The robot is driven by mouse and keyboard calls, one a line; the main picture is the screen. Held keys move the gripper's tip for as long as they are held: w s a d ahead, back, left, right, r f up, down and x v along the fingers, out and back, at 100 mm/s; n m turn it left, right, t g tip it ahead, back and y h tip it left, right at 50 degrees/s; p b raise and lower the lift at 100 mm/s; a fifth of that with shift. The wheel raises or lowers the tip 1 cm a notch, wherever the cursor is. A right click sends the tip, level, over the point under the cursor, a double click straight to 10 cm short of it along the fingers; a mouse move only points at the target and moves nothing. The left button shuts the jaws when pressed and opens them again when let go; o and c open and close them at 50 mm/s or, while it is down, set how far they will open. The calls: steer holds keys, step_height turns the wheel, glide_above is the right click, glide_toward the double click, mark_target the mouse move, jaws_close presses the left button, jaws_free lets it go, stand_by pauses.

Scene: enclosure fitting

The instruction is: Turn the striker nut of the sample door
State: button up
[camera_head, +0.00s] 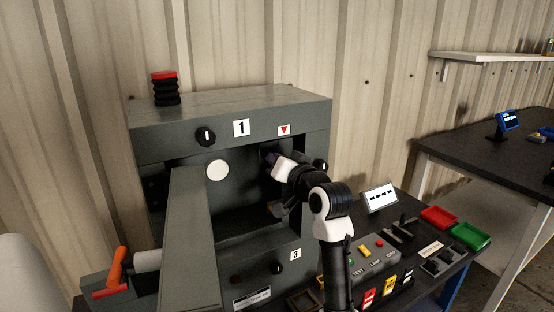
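The grey enclosure (230,106) stands against the wall with its front opening exposed. A grey door-like panel (188,240) stands out from the left of the opening toward me, so it looks swung open. My arm reaches in from the right. The end of my arm, with my gripper (271,158), is at the right inner side of the opening, below the red triangle label (284,130). The fingers are small and dark there, and I cannot tell whether they are open or shut. I cannot make out the striker nut; my arm may hide it.
Black knobs (206,136) sit on the enclosure front, and a red-topped black stack (165,88) stands on top. An orange handle (118,267) is at lower left. A button box (373,258), small display (381,197), red tray (440,217) and green tray (471,236) crowd the bench at right.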

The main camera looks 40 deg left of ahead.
steer(key=b+v, duration=0.3)
steer(key=v, duration=1.1)
steer(key=shift+a, duration=0.1)
stand_by(0.3)
